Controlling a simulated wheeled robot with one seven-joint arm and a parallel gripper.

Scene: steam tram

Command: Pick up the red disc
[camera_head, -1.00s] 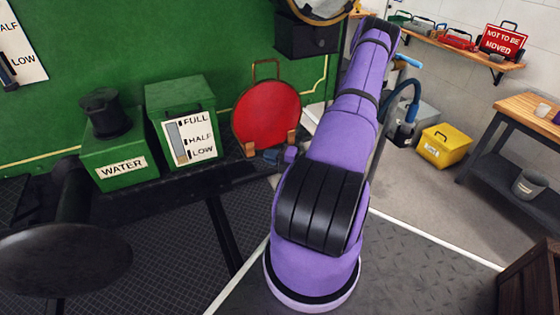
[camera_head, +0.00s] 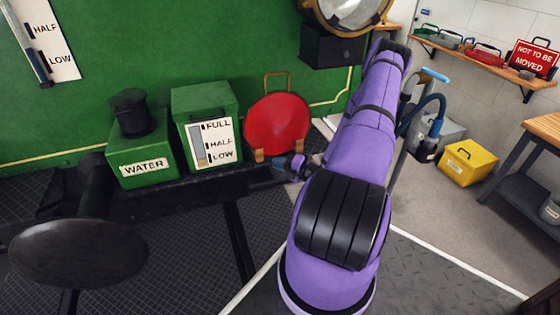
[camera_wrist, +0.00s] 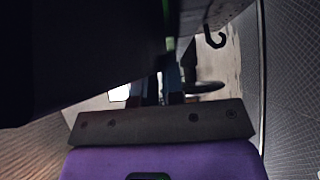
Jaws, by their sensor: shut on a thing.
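The red disc (camera_head: 277,124) stands upright against the green wall, between two wooden holders (camera_head: 298,147), with a handle-like wooden loop (camera_head: 277,80) above it. My gripper (camera_head: 282,160) is at the disc's lower edge, between the holders, and is shut on it. The contact itself is small and partly hidden by my purple arm. In the wrist view my gripper's fingers (camera_wrist: 163,88) are dark, and a large dark shape fills the upper left; what it is I cannot tell.
Left of the disc stand a green box with a level gauge (camera_head: 207,127) and a green WATER box (camera_head: 142,157) on a dark ledge. A lamp (camera_head: 345,10) sits above right. A yellow bin (camera_head: 468,162) and a wooden bench (camera_head: 545,130) are farther right.

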